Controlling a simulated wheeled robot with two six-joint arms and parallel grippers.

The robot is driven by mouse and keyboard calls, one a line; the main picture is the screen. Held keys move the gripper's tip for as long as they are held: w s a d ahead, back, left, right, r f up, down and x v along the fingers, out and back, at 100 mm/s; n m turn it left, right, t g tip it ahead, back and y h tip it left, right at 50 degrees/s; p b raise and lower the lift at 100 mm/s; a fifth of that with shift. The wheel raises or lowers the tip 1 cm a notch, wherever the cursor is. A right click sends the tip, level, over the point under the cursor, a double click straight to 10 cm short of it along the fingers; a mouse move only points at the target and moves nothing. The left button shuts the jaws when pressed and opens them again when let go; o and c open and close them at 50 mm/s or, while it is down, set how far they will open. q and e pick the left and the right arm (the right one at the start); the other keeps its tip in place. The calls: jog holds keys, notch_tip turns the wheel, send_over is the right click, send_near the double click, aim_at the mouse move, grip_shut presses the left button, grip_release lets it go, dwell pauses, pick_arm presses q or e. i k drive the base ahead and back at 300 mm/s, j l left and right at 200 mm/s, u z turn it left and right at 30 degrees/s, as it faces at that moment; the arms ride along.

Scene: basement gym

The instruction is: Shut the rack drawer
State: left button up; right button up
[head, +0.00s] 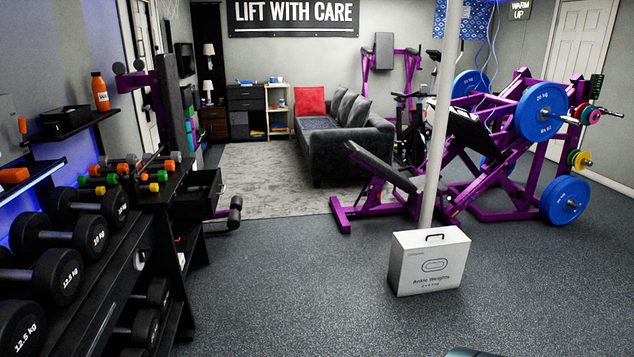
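The dark rack drawer (196,208) juts out to the right from the rack (168,190) at the left of the head view, below the top with small coloured dumbbells. It looks pulled open, but how far is hard to tell. Its inside is dark and I cannot make out any contents. Neither of my grippers shows in this view.
Large black dumbbells (88,236) fill the shelves at the near left. A purple bench frame with a padded roller (235,212) stands just beyond the drawer. A white ankle-weights box (430,262) stands by a pole (436,150). The floor (300,285) between is clear.

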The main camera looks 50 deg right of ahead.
aim_at(197, 204)
jog(key=i+l+z, duration=0.9)
jog(key=i+l+u, duration=0.2)
jog(key=i, duration=0.15)
